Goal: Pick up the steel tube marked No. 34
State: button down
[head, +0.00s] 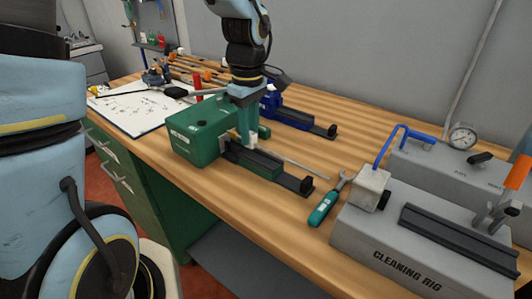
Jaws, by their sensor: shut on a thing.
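My gripper (243,138) reaches down from above at the right side of the green machine (195,135). Its fingers are shut. A thin grey steel tube (305,167) runs from the fingertips toward the lower right, beside the dark rail (270,168) of the green machine. Its line meets the fingers, so it appears to be the thing gripped. Its near end and the grip itself are partly hidden by the fingers and the machine. A number on the tube is too small to read. I cannot tell whether the tube touches the bench.
A blue machine (271,101) with a dark rail stands behind my gripper. A teal-handled wrench (325,203) lies to the right, before the grey cleaning rig (365,230). A paper sheet (130,112) lies at the left. The wooden bench (375,125) is bare behind the tube.

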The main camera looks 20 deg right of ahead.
jog(key=shift+r+p, duration=1.6)
jog(key=shift+r, duration=0.7)
jog(key=shift+r, duration=0.1)
